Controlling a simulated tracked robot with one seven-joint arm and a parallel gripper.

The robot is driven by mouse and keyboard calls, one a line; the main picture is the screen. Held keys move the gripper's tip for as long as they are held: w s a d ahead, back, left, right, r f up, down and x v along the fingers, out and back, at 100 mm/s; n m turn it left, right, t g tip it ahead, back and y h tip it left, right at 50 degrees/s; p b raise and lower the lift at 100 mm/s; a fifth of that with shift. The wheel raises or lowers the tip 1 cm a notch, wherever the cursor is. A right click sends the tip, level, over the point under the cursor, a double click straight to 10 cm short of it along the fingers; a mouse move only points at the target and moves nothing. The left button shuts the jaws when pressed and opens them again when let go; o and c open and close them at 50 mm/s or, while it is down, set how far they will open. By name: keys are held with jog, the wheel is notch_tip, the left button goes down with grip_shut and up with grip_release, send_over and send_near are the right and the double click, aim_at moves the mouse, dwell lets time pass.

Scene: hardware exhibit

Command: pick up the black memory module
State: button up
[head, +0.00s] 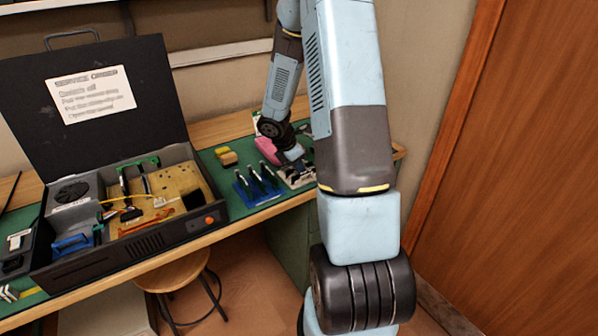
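My gripper (291,155) is low over the right part of the green mat, at the far end of my blue arm. Its fingers are small and partly hidden, so I cannot tell whether they are open or shut. I cannot clearly pick out the black memory module. Small dark and pale parts (297,174) lie on the mat just below my gripper, partly behind my arm.
An open black computer case (150,245) with a raised lid (90,140) fills the left of the bench. A yellow block (227,157) and a pink item (267,150) lie near my gripper. A wooden stool (172,272) stands below the bench's front edge.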

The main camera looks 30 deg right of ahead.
grip_shut()
